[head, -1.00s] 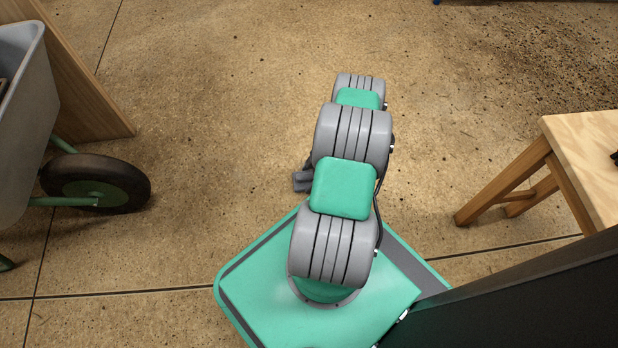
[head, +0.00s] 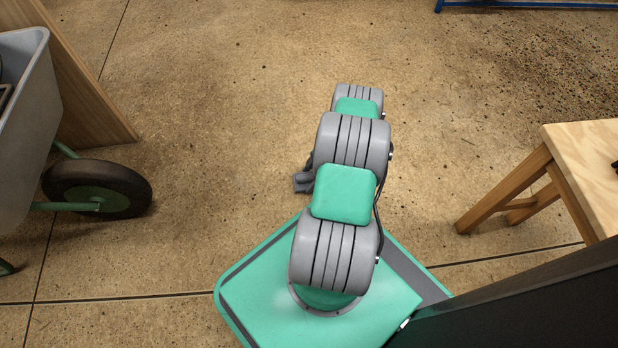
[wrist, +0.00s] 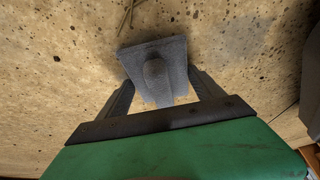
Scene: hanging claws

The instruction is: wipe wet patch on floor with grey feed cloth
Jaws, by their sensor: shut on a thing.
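The grey cloth (wrist: 150,54) is pinched between the fingers of my gripper (wrist: 160,88) in the wrist view. It looks like a flat grey piece with a raised fold in the middle, held over the floor; I cannot tell whether it touches. In the head view my arm hides most of the gripper, and only a small dark grey part (head: 302,182) shows left of the arm. A darker, blurred area of floor (wrist: 243,32) lies right of the cloth in the wrist view. I cannot tell whether it is the wet patch or shadow.
A wheelbarrow (head: 28,125) with a black wheel stands at the left beside a wooden panel (head: 88,85). A wooden table (head: 585,165) stands at the right. A blue bar (head: 530,4) crosses the far top right. The speckled floor ahead is open.

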